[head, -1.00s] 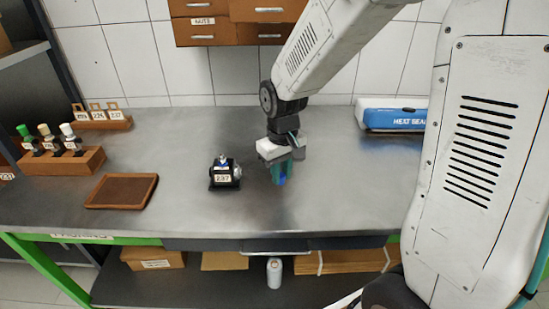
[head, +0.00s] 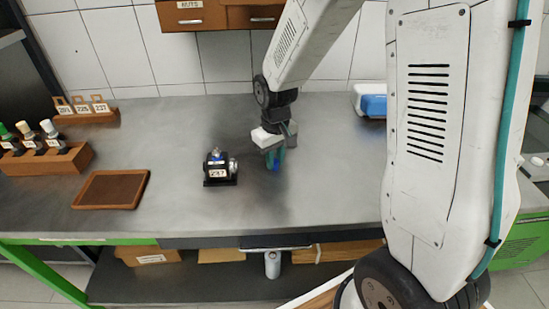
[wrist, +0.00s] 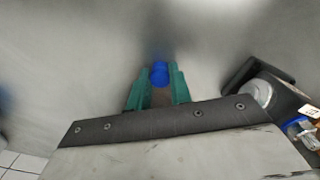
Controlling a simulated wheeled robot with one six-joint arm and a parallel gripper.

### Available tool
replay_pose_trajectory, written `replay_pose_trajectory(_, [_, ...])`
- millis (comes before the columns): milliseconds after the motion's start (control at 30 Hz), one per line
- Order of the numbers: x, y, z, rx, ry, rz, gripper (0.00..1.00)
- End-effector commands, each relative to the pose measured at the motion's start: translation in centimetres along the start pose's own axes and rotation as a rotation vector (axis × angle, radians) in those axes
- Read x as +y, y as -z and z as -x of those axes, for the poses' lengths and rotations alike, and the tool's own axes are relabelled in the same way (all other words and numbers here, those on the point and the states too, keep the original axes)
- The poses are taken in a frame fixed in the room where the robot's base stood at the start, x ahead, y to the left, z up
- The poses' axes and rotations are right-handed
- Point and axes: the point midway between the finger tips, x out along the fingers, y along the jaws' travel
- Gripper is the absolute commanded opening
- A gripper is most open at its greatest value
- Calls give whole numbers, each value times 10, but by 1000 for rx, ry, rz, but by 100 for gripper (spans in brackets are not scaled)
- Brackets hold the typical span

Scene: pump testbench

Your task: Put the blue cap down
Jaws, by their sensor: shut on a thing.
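The blue cap (wrist: 159,72) sits between the teal fingertips of my gripper (wrist: 158,84) in the wrist view. In the head view my gripper (head: 275,160) points down over the steel bench, to the right of the small black pump labelled 237 (head: 220,168). The cap shows there only as a bit of blue (head: 276,166) at the fingertips. A blue tint shows on the steel below it. I cannot tell whether the cap touches the bench top. The pump also shows at the right of the wrist view (wrist: 262,92).
A brown wooden tray (head: 112,206) lies left of the pump. A wooden rack (head: 48,162) with green-, tan- and white-topped bottles stands at the far left, with a tag holder (head: 88,119) behind it. A blue-and-white box (head: 371,101) is at the back right.

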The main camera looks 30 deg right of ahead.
Motion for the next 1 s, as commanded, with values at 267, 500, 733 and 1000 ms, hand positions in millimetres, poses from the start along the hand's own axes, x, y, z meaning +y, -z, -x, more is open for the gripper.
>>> replay_pose_trajectory(267, [-1, 0, -3, 0, 0, 1, 43])
replay_pose_trajectory(500, [-1, 0, -1, 0, 0, 2, 43])
replay_pose_trajectory(733, [-1, 1, 31, 4, -1, 2, 43])
replay_pose_trajectory(1000, [-1, 1, 89, 5, -1, 2, 43])
